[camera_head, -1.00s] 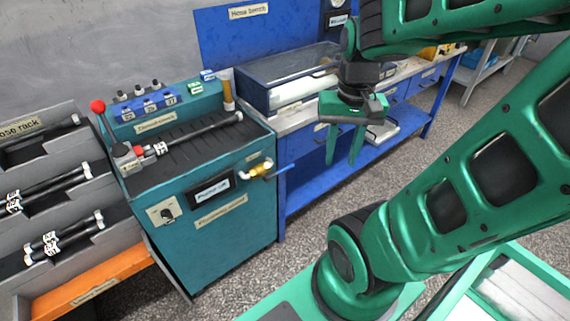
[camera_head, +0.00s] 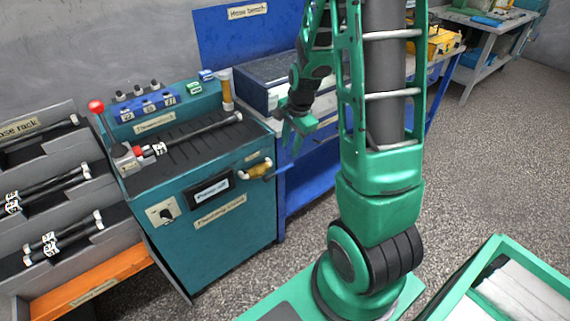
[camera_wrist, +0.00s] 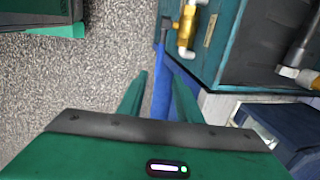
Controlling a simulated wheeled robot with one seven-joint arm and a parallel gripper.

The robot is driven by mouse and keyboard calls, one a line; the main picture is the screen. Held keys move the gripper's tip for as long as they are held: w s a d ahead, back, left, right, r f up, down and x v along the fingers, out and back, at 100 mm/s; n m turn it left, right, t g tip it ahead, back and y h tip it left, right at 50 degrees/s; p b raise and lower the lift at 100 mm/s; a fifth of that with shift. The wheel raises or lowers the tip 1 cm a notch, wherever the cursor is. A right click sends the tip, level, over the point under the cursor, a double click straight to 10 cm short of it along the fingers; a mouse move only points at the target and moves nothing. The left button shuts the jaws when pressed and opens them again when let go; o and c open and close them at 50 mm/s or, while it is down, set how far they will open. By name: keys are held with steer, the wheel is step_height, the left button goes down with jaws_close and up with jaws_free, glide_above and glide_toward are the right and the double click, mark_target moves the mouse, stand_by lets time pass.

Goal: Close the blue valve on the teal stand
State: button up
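The teal stand (camera_head: 235,228) stands left of centre in the head view.
A hose (camera_head: 195,132) lies on top of the stand. The hose rack (camera_head: 40,235) is at left. The blue bench (camera_head: 312,185) adjoins the stand's right side, close behind my gripper. Grey floor (camera_head: 245,275) in front of the stand is clear.

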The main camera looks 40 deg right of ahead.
mark_target(286, 166)
steer(key=f, duration=0.3)
steer(key=w+f, duration=0.1)
steer(key=f, duration=0.5)
steer(key=shift+w+f, duration=0.4)
jaws_close()
